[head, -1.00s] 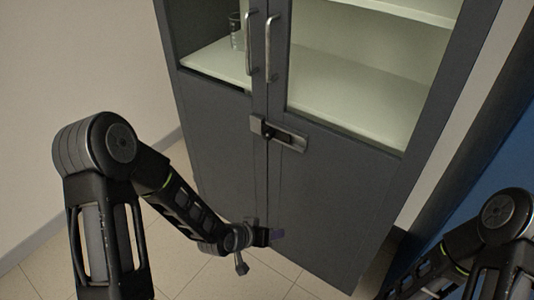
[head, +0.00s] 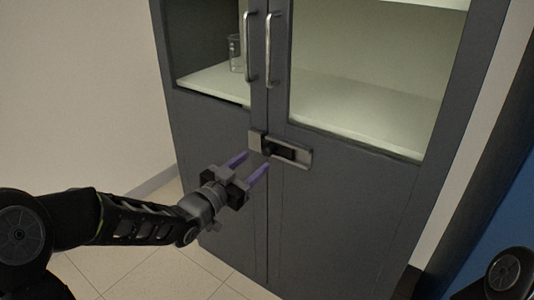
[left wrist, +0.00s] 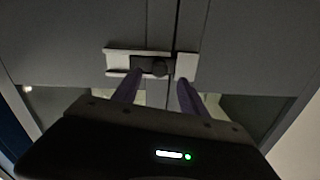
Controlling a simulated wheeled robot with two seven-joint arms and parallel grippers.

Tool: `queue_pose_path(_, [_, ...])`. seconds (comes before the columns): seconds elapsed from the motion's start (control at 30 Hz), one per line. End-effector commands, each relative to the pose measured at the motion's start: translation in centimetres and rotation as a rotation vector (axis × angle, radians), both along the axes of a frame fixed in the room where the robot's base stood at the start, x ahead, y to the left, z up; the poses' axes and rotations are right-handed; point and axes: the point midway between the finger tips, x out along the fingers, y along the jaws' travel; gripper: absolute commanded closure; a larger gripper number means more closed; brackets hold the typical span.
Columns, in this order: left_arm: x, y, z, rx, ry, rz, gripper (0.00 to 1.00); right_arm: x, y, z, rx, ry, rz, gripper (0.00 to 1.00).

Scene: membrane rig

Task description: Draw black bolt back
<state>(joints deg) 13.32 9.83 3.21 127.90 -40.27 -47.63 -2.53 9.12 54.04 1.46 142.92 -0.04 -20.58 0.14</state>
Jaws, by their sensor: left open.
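The black bolt (head: 280,151) lies level in a light grey plate (head: 304,158) on the right cabinet door, just below the glass. A small grey catch (head: 255,140) sits beside it on the left door, across the seam. The bolt's round knob (left wrist: 160,68) shows near the catch (left wrist: 187,68) in the left wrist view. My left gripper (head: 251,165) is open and empty, its purple fingers pointing at the bolt from below and left. In the left wrist view the fingertips (left wrist: 158,82) sit on either side of the knob, apart from it as far as I can tell. My right gripper is out of view.
Two upright metal handles (head: 268,50) stand above the bolt. A glass beaker (head: 236,53) stands on the shelf (head: 215,80) behind the left door. The tiled floor (head: 130,270) left of the cabinet is clear. A blue panel (head: 490,215) is at the right.

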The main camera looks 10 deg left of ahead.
Motion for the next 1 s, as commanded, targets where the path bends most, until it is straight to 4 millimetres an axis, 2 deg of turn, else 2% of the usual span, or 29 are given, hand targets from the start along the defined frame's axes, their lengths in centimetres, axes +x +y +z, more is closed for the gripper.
queue_pose_path(0.5, [6.4,-2.4,-0.1,0.000,0.002,-0.002,0.50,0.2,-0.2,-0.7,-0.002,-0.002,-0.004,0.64])
queue_pose_path(0.83, [6.8,-2.5,-0.1,-0.001,0.001,-0.001,0.50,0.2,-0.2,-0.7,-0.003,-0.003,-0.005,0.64])
queue_pose_path(1.0, [6.8,-2.5,-0.1,-0.001,0.001,-0.001,0.63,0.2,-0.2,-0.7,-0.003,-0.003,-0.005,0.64])
